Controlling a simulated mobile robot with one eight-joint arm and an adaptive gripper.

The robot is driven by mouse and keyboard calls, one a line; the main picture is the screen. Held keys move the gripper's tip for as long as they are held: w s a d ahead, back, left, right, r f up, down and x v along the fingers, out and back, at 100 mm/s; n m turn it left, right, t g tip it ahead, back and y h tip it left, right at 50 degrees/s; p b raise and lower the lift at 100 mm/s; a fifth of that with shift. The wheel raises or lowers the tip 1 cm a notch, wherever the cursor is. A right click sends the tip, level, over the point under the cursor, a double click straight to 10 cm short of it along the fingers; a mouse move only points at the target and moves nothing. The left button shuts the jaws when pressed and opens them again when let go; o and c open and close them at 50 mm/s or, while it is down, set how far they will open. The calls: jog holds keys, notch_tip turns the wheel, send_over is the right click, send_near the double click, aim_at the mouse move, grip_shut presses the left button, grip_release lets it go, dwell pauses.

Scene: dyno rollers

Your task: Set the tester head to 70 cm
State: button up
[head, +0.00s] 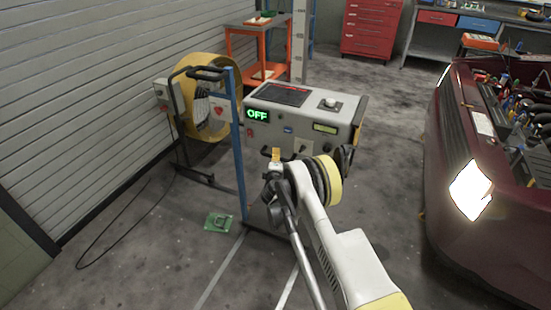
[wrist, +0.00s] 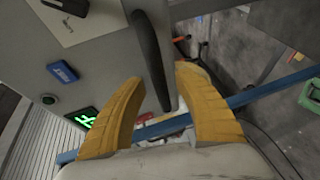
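My gripper (head: 275,155) is at the front of the head, partly hidden by my arm. In the wrist view, its yellow fingers (wrist: 160,80) are apart, with a black handle (wrist: 151,50) between them. Gaps show beside the handle, so the gripper does not look closed on it.
A blue upright (head: 238,145) stands left of the head. The red car (head: 450,200) with a lit headlight (head: 470,190) is at right. A green item (head: 219,222) lies on the floor, with free floor around it.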

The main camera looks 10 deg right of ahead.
jog(key=v, duration=0.7)
jog(key=shift+s, duration=0.25)
jog(key=shift+r, duration=0.1)
